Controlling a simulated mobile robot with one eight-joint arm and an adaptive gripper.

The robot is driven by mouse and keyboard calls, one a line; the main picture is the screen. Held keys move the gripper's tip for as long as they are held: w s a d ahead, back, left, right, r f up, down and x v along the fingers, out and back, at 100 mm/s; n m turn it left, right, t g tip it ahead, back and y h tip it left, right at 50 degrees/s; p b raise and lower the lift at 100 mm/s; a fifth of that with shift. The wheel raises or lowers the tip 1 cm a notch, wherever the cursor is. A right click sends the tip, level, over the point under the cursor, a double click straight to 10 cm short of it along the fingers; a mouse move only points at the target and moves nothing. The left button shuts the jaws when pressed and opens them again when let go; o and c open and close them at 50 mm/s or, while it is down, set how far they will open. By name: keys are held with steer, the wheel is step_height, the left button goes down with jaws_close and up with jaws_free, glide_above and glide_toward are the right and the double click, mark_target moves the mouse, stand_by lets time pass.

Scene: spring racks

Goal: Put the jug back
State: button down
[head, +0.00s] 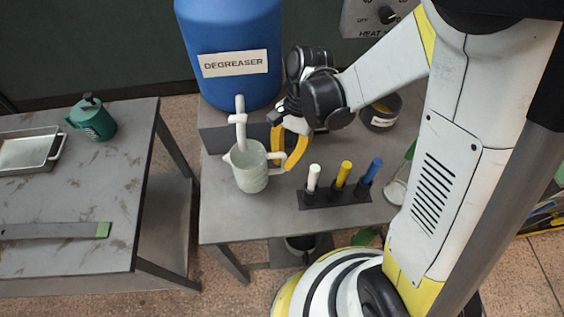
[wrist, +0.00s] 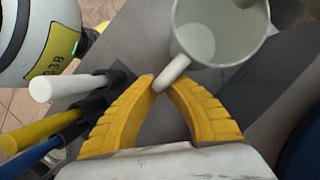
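A pale grey-green jug (head: 250,170) is upright on or just above the grey table, below the white tap (head: 240,125) of a blue drum labelled DEGREASER (head: 232,45). Its spout faces left and its handle right. My gripper (head: 279,160) is at the handle, on the jug's right. In the wrist view, the yellow fingertips of my gripper (wrist: 162,83) close on the handle from both sides. The jug (wrist: 215,30) shows its open mouth at the top there. I cannot tell whether its base touches the table, or whether it holds liquid.
A rack (head: 345,195) with white, yellow and blue handled tools stands right of the jug. A dark round container (head: 382,113) is behind it. A left table holds a green can (head: 92,118), a metal tray (head: 28,150) and a flat bar (head: 55,231). A gap separates the tables.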

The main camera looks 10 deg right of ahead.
steer(key=shift+a+f+b, duration=0.35)
steer(key=shift+f+b, duration=0.05)
steer(key=shift+f, duration=0.3)
steer(key=shift+r, duration=0.1)
steer(key=c, duration=2)
jaws_free()
steer(key=shift+f, duration=0.25)
steer(key=o, duration=0.4)
steer(key=shift+r, duration=0.1)
